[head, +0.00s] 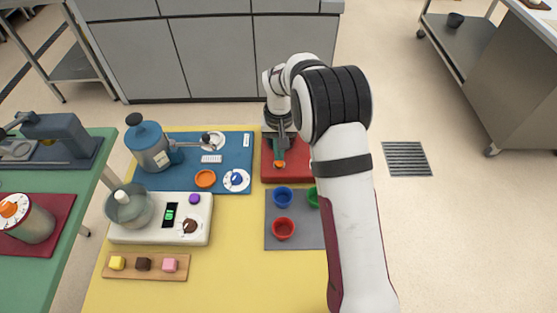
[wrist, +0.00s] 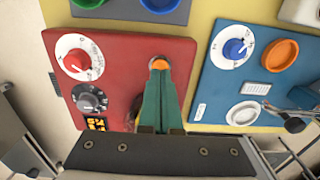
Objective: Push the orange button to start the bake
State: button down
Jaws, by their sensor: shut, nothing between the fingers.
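A round orange button (wrist: 283,52) with a raised rim sits on the blue panel beside a blue dial. It also shows in the head view (head: 205,178). My gripper (wrist: 158,68) is shut and empty, its green fingers over the red panel (wrist: 120,50). A small orange patch shows right at the fingertips; I cannot tell whether it is part of the fingers or a button under them. Another orange patch (wrist: 145,128) on the red panel is mostly hidden behind the fingers. In the head view my gripper (head: 280,161) is to the right of the blue panel (head: 245,150).
The red panel carries a white dial (wrist: 78,56), a black knob (wrist: 90,98) and a lit display (wrist: 95,123). A grey mat (head: 272,240) with coloured cups lies in front. A blue pot (head: 150,152) and a white scale (head: 135,232) stand left.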

jog(key=shift+f, duration=0.75)
dwell(0.3)
jog(key=shift+r, duration=3.55)
